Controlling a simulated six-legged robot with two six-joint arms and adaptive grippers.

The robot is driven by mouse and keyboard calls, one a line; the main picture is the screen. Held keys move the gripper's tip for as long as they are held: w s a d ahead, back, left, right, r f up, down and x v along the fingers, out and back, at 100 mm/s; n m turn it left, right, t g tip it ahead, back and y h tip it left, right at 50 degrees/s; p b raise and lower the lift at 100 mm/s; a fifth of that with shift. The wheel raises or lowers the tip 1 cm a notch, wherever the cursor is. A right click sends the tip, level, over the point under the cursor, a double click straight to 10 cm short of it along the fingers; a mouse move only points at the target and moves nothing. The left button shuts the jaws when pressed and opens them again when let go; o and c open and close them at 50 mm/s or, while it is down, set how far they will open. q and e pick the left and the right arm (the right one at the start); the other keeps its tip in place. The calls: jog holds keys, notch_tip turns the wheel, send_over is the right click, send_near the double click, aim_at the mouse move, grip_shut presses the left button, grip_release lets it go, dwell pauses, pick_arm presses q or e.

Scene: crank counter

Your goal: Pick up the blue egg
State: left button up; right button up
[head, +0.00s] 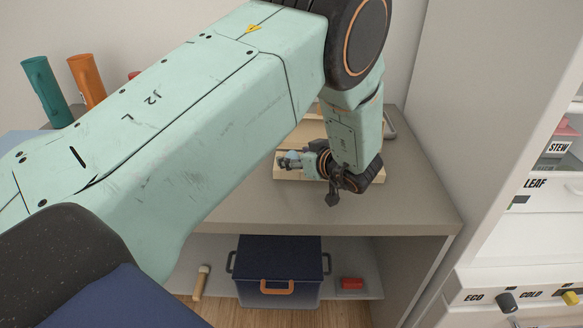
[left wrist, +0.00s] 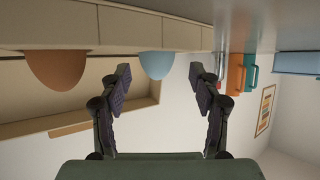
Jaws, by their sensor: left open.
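The blue egg (left wrist: 156,66) shows in the left wrist view, which looks turned over. It lies between the fingertips of my left gripper (left wrist: 159,78) in the picture; the fingers stand apart on both sides, with no clear contact. In the head view my left gripper (head: 302,161) is low over the wooden tray (head: 285,175) on the counter. A small pale blue patch, likely the blue egg (head: 292,154), shows at its fingers. My right gripper is not in view.
The grey counter (head: 400,205) has free room at the front right. A teal cup (head: 46,90) and an orange cup (head: 87,77) stand at the back left. A blue crate (head: 278,258) is on the shelf below.

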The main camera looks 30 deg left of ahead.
pick_arm(q)
jog(key=shift+w+a+f+b, duration=0.3)
jog(key=shift+a+f+b, duration=0.1)
jog(key=shift+a, duration=0.15)
jog(key=shift+w+d, duration=0.15)
jog(key=shift+w, duration=0.15)
jog(key=shift+s+r, duration=0.15)
jog(key=shift+s, duration=0.15)
jog(key=shift+c, duration=1.1)
jog(key=shift+w, duration=0.25)
jog(key=c, duration=0.6)
jog(key=shift+s, duration=0.15)
